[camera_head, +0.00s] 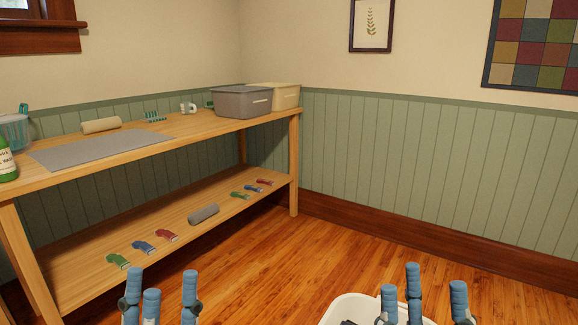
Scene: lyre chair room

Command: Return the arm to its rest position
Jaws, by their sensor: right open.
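My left gripper (163,297) shows at the bottom left, with blue fingertips pointing up and spread apart. It is open, with nothing seen between the fingers, in front of the wooden bench. My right gripper (424,296) shows at the bottom right, also fingers up, spread and empty. It is in front of a white rounded tub (345,306) on the floor side. The palms and most of both arms are out of view below.
The wooden bench (150,157) stands at the left, with a grey mat (100,148), a grey bin (242,103) and a cream bin (285,96) on top. Its lower shelf (75,272) holds several coloured items and a grey roll (204,214). Open floor (300,255) lies right of the bench.

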